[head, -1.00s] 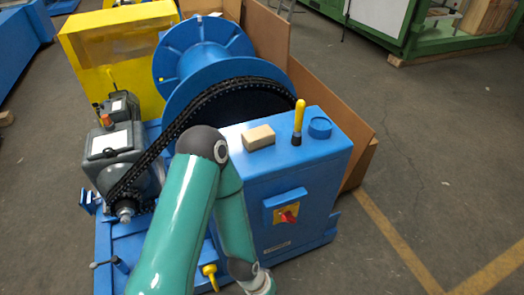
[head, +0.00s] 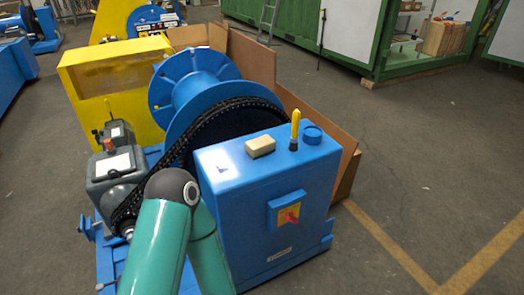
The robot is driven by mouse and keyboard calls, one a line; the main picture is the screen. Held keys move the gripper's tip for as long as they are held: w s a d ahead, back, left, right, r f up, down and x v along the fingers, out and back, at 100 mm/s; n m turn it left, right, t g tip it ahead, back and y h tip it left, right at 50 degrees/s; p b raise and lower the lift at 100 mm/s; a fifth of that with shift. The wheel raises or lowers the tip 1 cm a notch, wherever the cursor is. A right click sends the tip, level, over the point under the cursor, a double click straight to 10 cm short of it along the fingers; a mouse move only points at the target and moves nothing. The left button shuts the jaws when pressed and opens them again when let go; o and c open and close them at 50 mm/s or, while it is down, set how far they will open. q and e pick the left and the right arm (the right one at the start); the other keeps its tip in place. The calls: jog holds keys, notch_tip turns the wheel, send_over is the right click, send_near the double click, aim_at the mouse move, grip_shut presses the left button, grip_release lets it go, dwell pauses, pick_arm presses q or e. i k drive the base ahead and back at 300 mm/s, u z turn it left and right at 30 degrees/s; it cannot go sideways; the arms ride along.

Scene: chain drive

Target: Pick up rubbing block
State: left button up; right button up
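The rubbing block (head: 261,146) is a small tan block. It lies on top of the blue cabinet (head: 262,182) of the chain drive, left of a yellow-handled tool (head: 295,128). One of my teal arms rises from the bottom of the view, left of the cabinet front, with its dark elbow joint in front of the chain. Its lower link runs down out of the picture, so its gripper is not seen. The other arm is out of view. Nothing touches the block.
A black chain (head: 186,140) runs from the large blue drum (head: 200,85) to the grey motor (head: 113,170). A red switch (head: 289,215) is on the cabinet front. Brown boards (head: 250,62) stand behind; floor at right is clear.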

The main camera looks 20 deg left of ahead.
aim_at(257, 148)
jog(key=u, duration=0.1)
jog(key=i, duration=0.9)
jog(key=z, duration=0.1)
